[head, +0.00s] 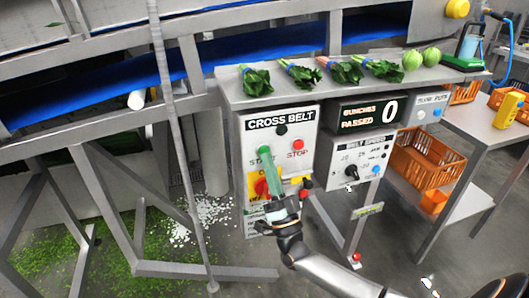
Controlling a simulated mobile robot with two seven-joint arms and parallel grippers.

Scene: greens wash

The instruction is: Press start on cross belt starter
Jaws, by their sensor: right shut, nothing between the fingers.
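The cross belt starter is a pale panel marked CROSS BELT (308,140) below the steel counter. It carries a dark round knob (282,130), a red STOP button (299,144) and a red rotary switch (261,188) on yellow. The START lettering (251,162) is partly covered. My right gripper (269,172) is shut and empty in front of the panel's lower middle. My left gripper is out of view.
Bunches of greens (300,75) lie on the counter (232,92) above. To the right are the BUNCHES PASSED display (360,116) reading 0, a belt speed box (345,155) and orange crates (420,165). A steel frame post (185,150) stands left of the panel.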

